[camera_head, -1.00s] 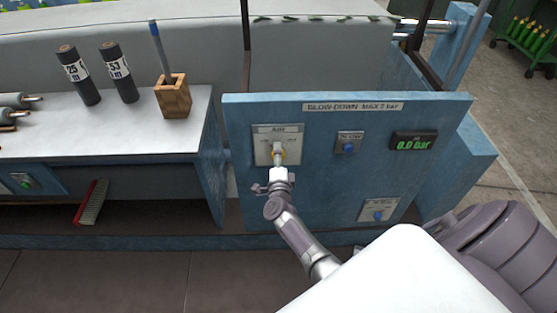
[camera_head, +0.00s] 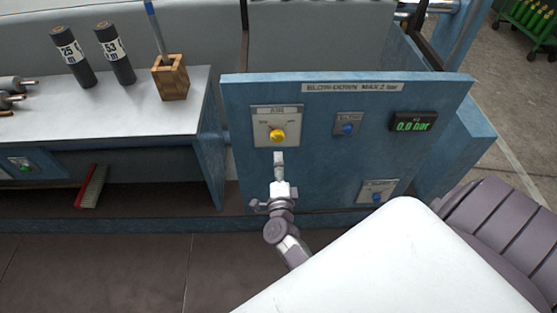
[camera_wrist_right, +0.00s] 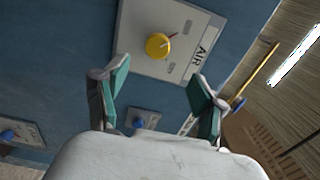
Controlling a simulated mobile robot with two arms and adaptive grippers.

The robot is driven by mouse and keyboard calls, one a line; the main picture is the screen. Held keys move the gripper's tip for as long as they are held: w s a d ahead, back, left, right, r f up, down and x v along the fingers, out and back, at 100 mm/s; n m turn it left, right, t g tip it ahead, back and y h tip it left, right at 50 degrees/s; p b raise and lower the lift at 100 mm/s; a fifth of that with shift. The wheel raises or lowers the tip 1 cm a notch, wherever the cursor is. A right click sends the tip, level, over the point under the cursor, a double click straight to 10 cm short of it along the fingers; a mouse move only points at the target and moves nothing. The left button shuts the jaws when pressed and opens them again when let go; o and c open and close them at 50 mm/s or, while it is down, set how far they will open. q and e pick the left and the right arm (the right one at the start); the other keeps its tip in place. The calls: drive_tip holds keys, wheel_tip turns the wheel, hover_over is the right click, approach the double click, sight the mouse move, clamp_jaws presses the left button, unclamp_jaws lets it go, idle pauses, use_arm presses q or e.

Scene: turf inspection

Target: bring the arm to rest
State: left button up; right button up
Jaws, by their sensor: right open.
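My right gripper (camera_head: 279,160) is in front of the blue panel, just below the yellow AIR knob (camera_head: 278,135) in the head view, apart from it. In the right wrist view the jaws of my right gripper (camera_wrist_right: 160,92) are spread open with nothing between them. The yellow knob (camera_wrist_right: 158,46) sits on its pale AIR plate (camera_wrist_right: 140,22) beyond the fingertips. My right arm comes in from the lower right of the head view. My left gripper does not show.
The blue panel (camera_head: 240,100) also bears a blue button (camera_head: 347,129), a lower blue button (camera_head: 377,197) and a display (camera_head: 413,123) reading 0.0 bar. To the left a bench (camera_head: 130,120) carries black cylinders (camera_head: 118,55) and a wooden holder (camera_head: 171,80). A red brush (camera_head: 91,187) is below.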

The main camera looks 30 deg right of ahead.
drive_tip(key=s+a+f+n+g+y, duration=0.1)
drive_tip(key=s+a+f+n+y, duration=0.3)
drive_tip(key=f, duration=0.4)
drive_tip(key=s+a+f+n+g+y, duration=0.2)
drive_tip(key=s+a+f+n, duration=0.15)
drive_tip(key=f+n, duration=0.35)
drive_tip(key=s+a+f+n+g+y, duration=0.1)
drive_tip(key=s+a+f+n+y, duration=0.3)
drive_tip(key=f, duration=0.6)
drive_tip(key=s+d+f+n+g, duration=0.1)
drive_tip(key=s+f+n+g, duration=0.2)
drive_tip(key=s, duration=0.7)
drive_tip(key=s+d+f+n+g, duration=0.1)
drive_tip(key=s+f+n+g, duration=0.2)
drive_tip(key=s, duration=0.7)
drive_tip(key=s+d+f+n+g, duration=0.2)
drive_tip(key=s+f+n+g, duration=0.2)
drive_tip(key=s+f, duration=0.4)
drive_tip(key=s+n, duration=0.1)
drive_tip(key=s, duration=0.2)
drive_tip(key=shift+f+n, duration=0.3)
drive_tip(key=shift+n, duration=0.1)
